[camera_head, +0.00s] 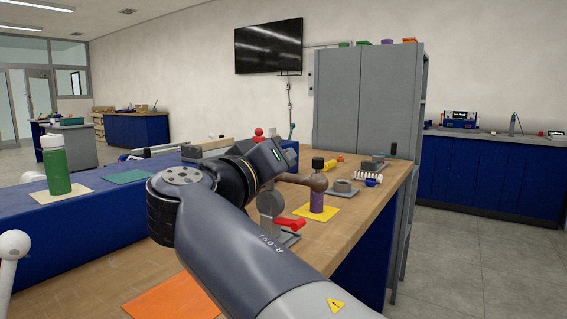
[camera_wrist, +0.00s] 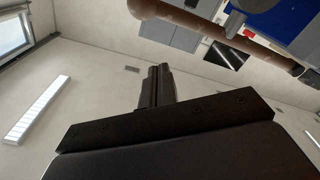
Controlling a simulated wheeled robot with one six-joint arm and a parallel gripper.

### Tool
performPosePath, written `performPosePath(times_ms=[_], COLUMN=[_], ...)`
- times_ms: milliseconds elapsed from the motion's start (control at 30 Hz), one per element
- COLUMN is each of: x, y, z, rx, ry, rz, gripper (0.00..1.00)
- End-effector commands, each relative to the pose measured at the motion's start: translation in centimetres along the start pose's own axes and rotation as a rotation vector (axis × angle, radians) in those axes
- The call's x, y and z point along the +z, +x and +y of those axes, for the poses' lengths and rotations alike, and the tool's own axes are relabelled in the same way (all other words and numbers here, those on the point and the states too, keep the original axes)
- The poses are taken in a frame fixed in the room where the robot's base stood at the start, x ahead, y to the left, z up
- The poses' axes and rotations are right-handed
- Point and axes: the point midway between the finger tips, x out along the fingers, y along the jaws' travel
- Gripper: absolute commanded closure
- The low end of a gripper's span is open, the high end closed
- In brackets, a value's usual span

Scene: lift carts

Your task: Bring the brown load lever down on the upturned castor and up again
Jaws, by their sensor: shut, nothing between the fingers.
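The brown load lever (camera_head: 297,179) shows beyond my wrist, with a round brown knob (camera_head: 318,183) at its right end. It looks nearly level. The upturned castor stands below it, with a grey wheel (camera_head: 270,203) and a red pedal (camera_head: 291,223); my arm hides part of it. I cannot tell whether lever and wheel touch. In the wrist view my gripper (camera_wrist: 156,72) has its dark fingers together and empty. The brown lever (camera_wrist: 200,25) crosses just past the fingertips there; contact is not clear. In the head view my wrist hides the fingers.
A purple cylinder (camera_head: 317,202) stands on a yellow mat (camera_head: 316,213) right of the castor. A grey ring-shaped part (camera_head: 343,186) and other small parts lie farther back. A green bottle (camera_head: 56,165) stands at the left. An orange mat (camera_head: 172,300) lies in front. A grey cabinet (camera_head: 368,100) rises behind.

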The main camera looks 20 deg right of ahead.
Motion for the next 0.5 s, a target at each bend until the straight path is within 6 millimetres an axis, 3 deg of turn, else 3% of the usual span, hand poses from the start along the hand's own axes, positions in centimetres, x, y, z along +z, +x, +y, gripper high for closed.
performPosePath(times_ms=[200, 500], x=[-0.1, -0.1], y=[-3.8, -7.7], z=[-0.1, -0.1], rx=[-0.006, -0.004], ry=[0.001, 0.002], rz=[0.006, 0.006], gripper=[1.0, 1.0])
